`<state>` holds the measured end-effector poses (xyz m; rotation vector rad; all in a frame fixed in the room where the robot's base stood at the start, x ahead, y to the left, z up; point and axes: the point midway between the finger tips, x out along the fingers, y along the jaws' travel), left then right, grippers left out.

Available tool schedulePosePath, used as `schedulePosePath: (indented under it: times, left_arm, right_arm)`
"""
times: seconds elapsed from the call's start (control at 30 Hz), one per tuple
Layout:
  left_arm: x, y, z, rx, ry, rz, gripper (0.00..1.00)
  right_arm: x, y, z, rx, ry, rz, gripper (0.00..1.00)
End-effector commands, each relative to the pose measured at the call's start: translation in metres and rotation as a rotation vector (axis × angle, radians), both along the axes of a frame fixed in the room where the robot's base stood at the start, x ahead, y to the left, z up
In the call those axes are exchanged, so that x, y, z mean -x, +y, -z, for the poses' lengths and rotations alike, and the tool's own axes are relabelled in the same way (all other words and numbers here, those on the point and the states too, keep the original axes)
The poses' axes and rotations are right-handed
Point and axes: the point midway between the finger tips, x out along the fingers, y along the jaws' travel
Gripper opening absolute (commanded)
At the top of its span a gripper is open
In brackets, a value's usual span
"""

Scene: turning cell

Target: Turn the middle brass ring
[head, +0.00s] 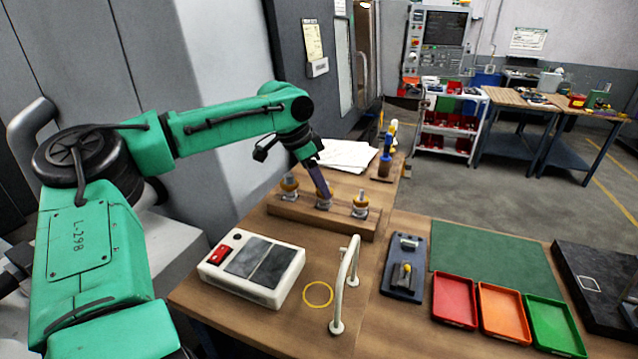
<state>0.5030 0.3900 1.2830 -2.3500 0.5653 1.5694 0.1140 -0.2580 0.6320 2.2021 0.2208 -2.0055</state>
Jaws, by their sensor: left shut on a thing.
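Three posts with brass rings stand in a row on a wooden block (340,224) on the bench. The middle brass ring (324,203) is partly covered by my left gripper (322,191), which comes down on it from above, tilted. The gripper is shut on this ring. The left brass ring (289,186) and the right brass ring (360,210) are free on either side, close by. My right gripper is not in view.
A white box with dark panels and a red switch (252,268) lies in front of the block. A white arched handle (345,285) stands to its right.

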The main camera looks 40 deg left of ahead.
Motion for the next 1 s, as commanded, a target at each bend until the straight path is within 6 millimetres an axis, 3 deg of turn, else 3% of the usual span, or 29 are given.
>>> schedulePosePath:
  times: [0.1,0.13,0.2,0.5,0.63,1.0]
  left_arm:
    - [0.0,0.0,-0.001,0.0,-0.002,0.0,0.0]
    - [0.0,0.0,-0.001,0.0,-0.002,0.0,0.58]
    - [0.0,0.0,-0.001,0.0,-0.002,0.0,0.81]
    - [0.0,0.0,-0.001,0.0,-0.001,-0.001,0.81]
    - [0.003,0.002,-0.012,0.0,-0.005,-0.003,0.81]
    - [0.038,0.02,-0.108,-0.002,-0.004,-0.002,0.81]
  right_arm:
    - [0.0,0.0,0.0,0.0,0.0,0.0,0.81]
    - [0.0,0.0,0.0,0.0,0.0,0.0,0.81]
    - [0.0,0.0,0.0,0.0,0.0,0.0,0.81]
    - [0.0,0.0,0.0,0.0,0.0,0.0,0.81]
    - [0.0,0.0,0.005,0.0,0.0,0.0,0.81]
    - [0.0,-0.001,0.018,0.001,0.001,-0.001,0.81]
